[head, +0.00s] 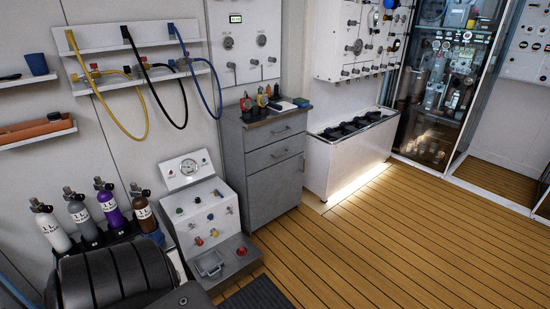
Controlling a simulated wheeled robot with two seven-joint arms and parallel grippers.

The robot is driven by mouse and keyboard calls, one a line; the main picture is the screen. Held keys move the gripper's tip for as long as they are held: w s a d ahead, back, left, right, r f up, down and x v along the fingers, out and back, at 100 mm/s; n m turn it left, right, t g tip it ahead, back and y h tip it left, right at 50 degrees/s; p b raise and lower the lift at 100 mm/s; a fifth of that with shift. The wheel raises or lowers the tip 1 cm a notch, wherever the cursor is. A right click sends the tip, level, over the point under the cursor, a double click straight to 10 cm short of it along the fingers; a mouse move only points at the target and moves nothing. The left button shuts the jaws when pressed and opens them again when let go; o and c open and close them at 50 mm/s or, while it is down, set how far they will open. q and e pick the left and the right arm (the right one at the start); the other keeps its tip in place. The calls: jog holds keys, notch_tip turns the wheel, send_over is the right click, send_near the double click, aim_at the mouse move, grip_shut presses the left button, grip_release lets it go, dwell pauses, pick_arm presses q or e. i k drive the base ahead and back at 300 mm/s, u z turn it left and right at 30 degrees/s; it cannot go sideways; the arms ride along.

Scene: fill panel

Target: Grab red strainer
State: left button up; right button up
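Several small fittings stand in a row on top of the grey drawer cabinet (272,170), near the middle of the view. A red one (246,104) is at the left end of the row and looks like the red strainer, but it is too small to be sure. A yellowish one (262,99) and another reddish one (275,93) stand to its right. Neither of my grippers is in view, and nothing is seen touching the fittings.
A white gauge console (205,205) stands left of the cabinet, with gas bottles (110,207) further left. Hoses (140,107) hang on the wall above. A white open-topped box (345,165) stands right of the cabinet. The wooden floor (390,240) at right is clear.

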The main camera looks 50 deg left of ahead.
aim_at(242, 252)
jog(key=z, duration=0.05)
jog(key=i, duration=2.2)
jog(key=u, duration=0.75)
jog(key=i, duration=1.05)
jog(key=u, duration=1.6)
jog(key=i, duration=0.8)
jog(key=u, duration=0.6)
